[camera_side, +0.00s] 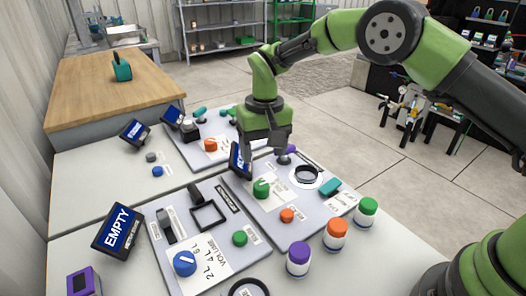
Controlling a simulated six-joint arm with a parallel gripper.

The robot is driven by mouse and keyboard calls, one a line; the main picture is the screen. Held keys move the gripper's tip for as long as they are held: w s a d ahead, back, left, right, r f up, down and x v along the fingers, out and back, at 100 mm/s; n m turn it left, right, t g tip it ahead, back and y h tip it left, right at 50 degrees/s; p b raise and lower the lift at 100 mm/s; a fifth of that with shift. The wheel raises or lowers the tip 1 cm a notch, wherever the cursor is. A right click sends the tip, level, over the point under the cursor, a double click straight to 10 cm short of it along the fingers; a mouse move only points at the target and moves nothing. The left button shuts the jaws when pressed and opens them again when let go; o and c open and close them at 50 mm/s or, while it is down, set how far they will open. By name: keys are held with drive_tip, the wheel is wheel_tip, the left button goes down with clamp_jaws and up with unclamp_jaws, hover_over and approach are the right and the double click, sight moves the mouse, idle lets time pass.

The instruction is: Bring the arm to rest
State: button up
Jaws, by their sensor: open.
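My gripper (264,152) is at the end of my green and dark grey arm, pointing down over the far part of the near-right control panel (262,215). Its jaws are apart, and I see nothing held between them. A small screen (236,160) stands just left of the fingers, partly hidden by them. A purple knob (287,149) is close to the right finger. Whether the fingers touch either one, I cannot tell.
The near-right panel carries a green knob (261,188), a black ring (307,174) and an orange knob (287,215). Jars with green (367,211), orange (336,234) and purple (299,258) lids stand beside it. An "EMPTY" screen (118,228) stands left. Open floor (335,135) lies beyond.

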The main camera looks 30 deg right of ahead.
drive_tip(key=s+d+r+t+y, duration=0.1)
drive_tip(key=s+d+r+t, duration=0.1)
drive_tip(key=s+r, duration=0.5)
drive_tip(key=s+d+r+t, duration=0.1)
drive_tip(key=s+d+r, duration=0.2)
drive_tip(key=r, duration=0.8)
drive_tip(key=s+d+r+t, duration=0.1)
drive_tip(key=s+t, duration=0.1)
drive_tip(key=s, duration=0.6)
drive_tip(key=s+d+m+t, duration=0.1)
drive_tip(key=s+t, duration=0.1)
drive_tip(key=s, duration=0.7)
drive_tip(key=shift+d+r+y, duration=0.25)
drive_tip(key=shift+r+y, duration=0.05)
drive_tip(key=shift+r, duration=0.05)
